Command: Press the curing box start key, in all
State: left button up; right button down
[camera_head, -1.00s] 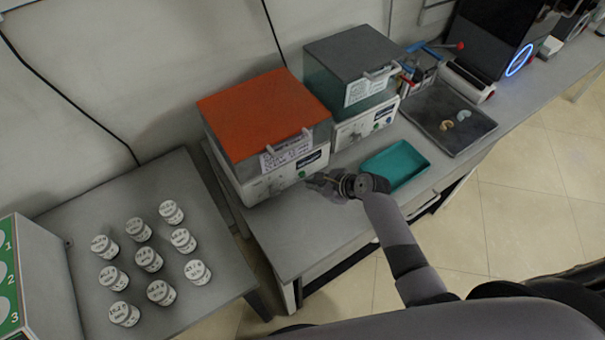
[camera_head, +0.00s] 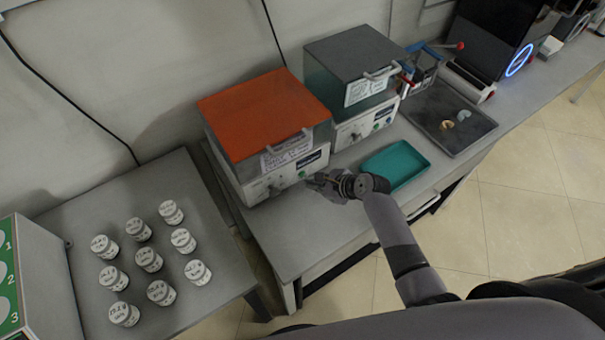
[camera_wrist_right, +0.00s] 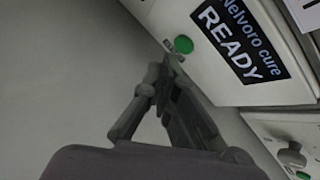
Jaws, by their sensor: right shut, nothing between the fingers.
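The curing box (camera_head: 257,115) has an orange lid and a white front, and stands on the bench. In the right wrist view its dark display (camera_wrist_right: 240,38) reads "Nelvoro cure READY". A round green start key (camera_wrist_right: 183,44) sits on the front panel to the left of the display. My right gripper (camera_wrist_right: 168,78) is shut and empty, its fingertips just below the green key; I cannot tell whether they touch the panel. In the head view the right gripper (camera_head: 322,182) is close to the box's lower right front. My left gripper is not in view.
A similar grey-lidded box (camera_head: 354,75) stands to the right. A teal tray (camera_head: 396,165) and a dark tray (camera_head: 425,106) lie on the bench. Several labelled white-lidded jars (camera_head: 149,259) stand on the left table. Bare bench lies in front of the curing box.

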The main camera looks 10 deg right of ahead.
jog(key=shift+w+a+r, duration=0.1)
jog(key=shift+w, duration=0.35)
jog(key=shift+w+a, duration=0.2)
jog(key=shift+w, duration=0.2)
dwell(0.6)
jog(key=shift+p, duration=0.3)
jog(key=shift+s+d+p, duration=0.2)
jog(key=shift+s+p, duration=0.4)
jog(key=shift+s+d, duration=0.1)
jog(key=shift+s, duration=0.15)
